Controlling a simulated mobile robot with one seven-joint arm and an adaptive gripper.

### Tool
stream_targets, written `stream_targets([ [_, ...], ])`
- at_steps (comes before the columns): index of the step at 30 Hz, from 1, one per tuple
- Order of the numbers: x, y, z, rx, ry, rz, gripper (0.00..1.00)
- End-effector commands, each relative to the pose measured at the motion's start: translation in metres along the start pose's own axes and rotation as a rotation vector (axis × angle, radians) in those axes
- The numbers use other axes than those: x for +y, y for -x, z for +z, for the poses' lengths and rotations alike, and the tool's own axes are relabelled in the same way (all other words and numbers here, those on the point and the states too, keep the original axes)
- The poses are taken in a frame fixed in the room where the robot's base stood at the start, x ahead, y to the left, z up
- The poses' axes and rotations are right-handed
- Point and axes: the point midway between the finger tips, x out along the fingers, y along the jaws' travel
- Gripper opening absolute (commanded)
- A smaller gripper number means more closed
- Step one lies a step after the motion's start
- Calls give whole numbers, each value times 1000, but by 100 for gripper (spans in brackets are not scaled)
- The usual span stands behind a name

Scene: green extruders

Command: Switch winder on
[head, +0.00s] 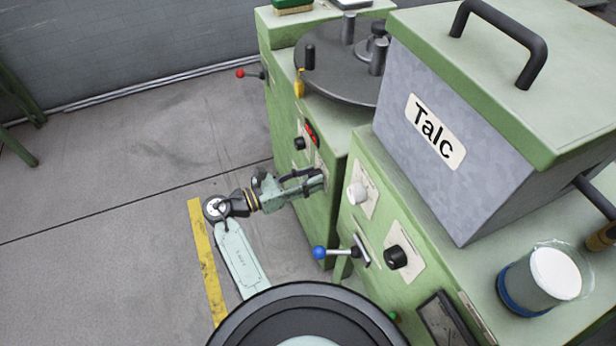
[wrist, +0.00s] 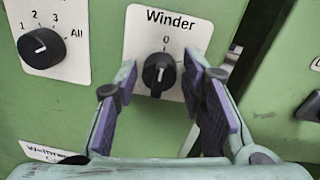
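The Winder switch is a black rotary knob (wrist: 158,76) on a white plate (wrist: 140,42) labelled "Winder", with a "0" above the knob. The knob's grip bar stands roughly upright, toward the 0. My gripper (wrist: 160,78) is open, its two purple-padded fingers on either side of the knob. A gap shows between the knob and each finger; whether the tips touch the plate I cannot tell. In the head view my gripper (head: 314,182) reaches the front of the green winder machine (head: 313,225), and my arm hides the knob there.
A selector knob (wrist: 40,46) marked 2, 3 and All sits to the left. Nearby in the head view are a blue-knobbed lever (head: 320,252), a black knob (head: 396,257) and the Talc box (head: 430,165). Open floor (head: 130,150) lies left of the machines.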

Motion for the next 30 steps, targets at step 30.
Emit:
stream_targets([
  [30, -1, 0, 1, -6, -124, -3, 0],
])
